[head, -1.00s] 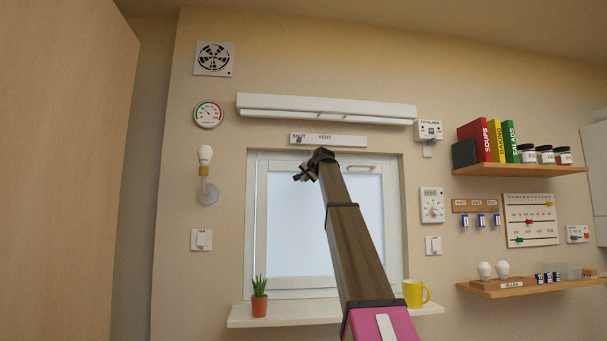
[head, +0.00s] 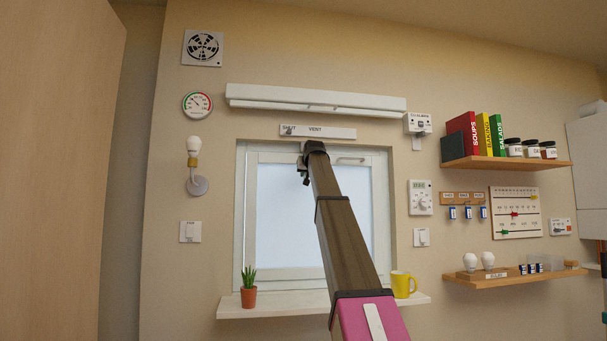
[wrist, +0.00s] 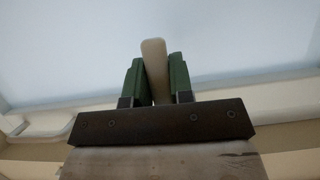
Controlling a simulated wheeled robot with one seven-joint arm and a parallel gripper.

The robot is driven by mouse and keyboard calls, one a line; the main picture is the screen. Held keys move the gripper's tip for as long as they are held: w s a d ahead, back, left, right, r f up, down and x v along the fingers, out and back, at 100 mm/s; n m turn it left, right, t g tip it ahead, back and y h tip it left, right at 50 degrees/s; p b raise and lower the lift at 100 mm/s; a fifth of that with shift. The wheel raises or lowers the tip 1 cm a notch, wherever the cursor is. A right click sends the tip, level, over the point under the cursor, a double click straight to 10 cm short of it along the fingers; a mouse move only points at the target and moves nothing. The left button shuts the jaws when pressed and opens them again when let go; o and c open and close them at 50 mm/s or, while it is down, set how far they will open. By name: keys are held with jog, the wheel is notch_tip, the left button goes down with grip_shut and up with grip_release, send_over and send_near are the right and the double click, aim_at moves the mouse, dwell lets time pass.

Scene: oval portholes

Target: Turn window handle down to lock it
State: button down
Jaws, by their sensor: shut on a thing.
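My gripper (head: 304,177) is at the upper part of the white window (head: 262,215), just below its top frame. In the wrist view my gripper's green fingers (wrist: 156,75) are shut around a cream window handle (wrist: 154,58). The handle stands between both fingers, and its tip sticks out past them against the pale glass. Its pivot is hidden behind the gripper body. In the head view my arm hides this handle. A second pale handle (head: 351,160) lies level on the top frame to the right, and a similar pale part (wrist: 45,126) shows at the left of the wrist view.
A SHUT/VENT slider plate (head: 318,132) and a long white vent (head: 315,101) are above the window. A potted plant (head: 249,290) and a yellow mug (head: 402,284) stand on the sill (head: 270,308). Wall shelves are at the right.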

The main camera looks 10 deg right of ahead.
jog(key=shift+d, duration=0.15)
dwell(0.4)
jog(key=c, duration=1)
grip_release()
jog(key=shift+s, duration=0.15)
jog(key=v, duration=1)
jog(key=shift+s+r, duration=0.2)
jog(key=shift+s, duration=0.05)
